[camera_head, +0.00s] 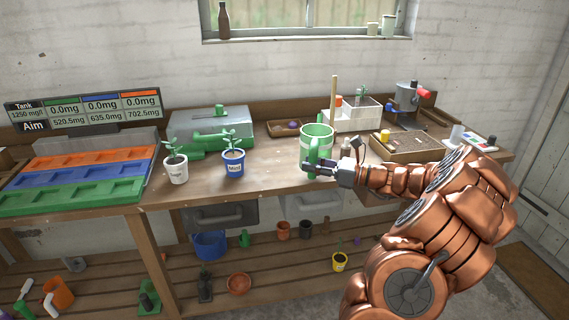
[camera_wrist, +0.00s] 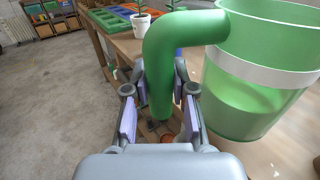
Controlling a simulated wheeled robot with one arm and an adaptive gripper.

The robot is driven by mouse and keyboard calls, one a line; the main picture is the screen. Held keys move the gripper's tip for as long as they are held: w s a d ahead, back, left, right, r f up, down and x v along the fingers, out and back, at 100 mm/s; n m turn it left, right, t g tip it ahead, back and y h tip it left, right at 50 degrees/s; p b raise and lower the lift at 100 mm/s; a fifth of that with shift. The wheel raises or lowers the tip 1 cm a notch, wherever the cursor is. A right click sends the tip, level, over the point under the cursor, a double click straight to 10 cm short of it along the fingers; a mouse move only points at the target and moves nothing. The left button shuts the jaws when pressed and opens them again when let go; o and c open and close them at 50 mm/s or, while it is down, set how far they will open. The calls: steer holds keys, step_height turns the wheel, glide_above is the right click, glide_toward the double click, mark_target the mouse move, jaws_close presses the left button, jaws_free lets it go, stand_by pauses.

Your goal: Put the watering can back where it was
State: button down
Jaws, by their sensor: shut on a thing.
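The watering can (camera_head: 314,146) is green with a pale band around it. It looks upright, over the front part of the bench in the head view. My gripper (camera_head: 322,168) is at its near side. In the wrist view the can's body (camera_wrist: 255,100) fills the right side, and its thick curved green handle (camera_wrist: 160,75) passes down between the two finger pads of my gripper (camera_wrist: 160,115). The gripper is shut on this handle. I cannot tell whether the can's base touches the bench top.
The wooden bench (camera_head: 266,182) carries a white potted plant (camera_head: 176,170), a blue potted plant (camera_head: 233,163), a grey metal box (camera_head: 210,123), colored trays (camera_head: 85,173), a white rack (camera_head: 352,118) and a wooden tray (camera_head: 405,147). Bare bench lies between the blue pot and the can.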

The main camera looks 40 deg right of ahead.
steer(key=w+f, duration=0.1)
steer(key=w, duration=0.2)
steer(key=w+a+f+p, duration=0.1)
steer(key=w, duration=0.3)
steer(key=w+a+f+p, duration=0.1)
steer(key=w, duration=0.3)
steer(key=shift+w+a, duration=0.1)
steer(key=shift+f+p, duration=0.35)
steer(key=shift+f, duration=0.3)
steer(key=shift+f, duration=0.25)
steer(key=c, duration=1)
jaws_free()
steer(key=shift+o, duration=0.2)
